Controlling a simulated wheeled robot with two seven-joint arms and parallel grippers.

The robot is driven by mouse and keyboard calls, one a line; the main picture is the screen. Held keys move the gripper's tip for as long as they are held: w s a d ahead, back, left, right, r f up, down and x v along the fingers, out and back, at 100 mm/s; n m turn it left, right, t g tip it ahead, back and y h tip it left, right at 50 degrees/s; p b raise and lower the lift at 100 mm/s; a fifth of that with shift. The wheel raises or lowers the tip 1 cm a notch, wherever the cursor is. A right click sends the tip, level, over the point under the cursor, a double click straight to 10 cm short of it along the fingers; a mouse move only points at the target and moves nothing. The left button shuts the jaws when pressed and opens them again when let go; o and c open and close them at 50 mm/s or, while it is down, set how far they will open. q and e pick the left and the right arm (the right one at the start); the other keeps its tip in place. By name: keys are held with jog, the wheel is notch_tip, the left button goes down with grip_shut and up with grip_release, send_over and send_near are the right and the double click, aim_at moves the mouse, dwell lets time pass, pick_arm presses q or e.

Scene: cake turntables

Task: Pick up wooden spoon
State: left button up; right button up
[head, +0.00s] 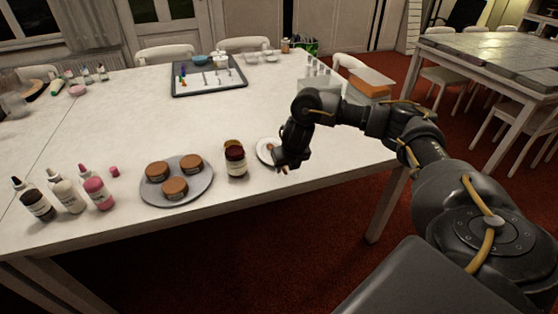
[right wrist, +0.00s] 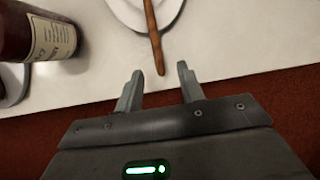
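The wooden spoon shows in the right wrist view as a brown handle (right wrist: 154,40). It lies over a small white plate (right wrist: 172,12), and its end sticks out past the plate toward my fingers. In the head view the plate (head: 264,150) is at the table's front edge, partly hidden by my right gripper (head: 283,168). In the right wrist view my right gripper (right wrist: 158,84) is open, and the handle's end lies just ahead of the gap between the fingertips, not between them. The spoon's bowl is out of the wrist view. My left gripper is not in view.
A jar with a dark red body (head: 235,162) stands left of the plate. A grey round tray (head: 203,197) holds three small brown cakes. Several squeeze bottles (head: 97,192) stand further left. A dark-framed tray (head: 208,78) lies farther back. The white table's (head: 130,120) middle is clear.

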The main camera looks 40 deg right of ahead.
jog(key=shift+x, duration=1.45)
jog(key=shift+w+d, duration=0.1)
jog(key=shift+w, duration=0.05)
jog(key=shift+c, duration=0.4)
grip_shut()
jog(key=shift+r, duration=0.1)
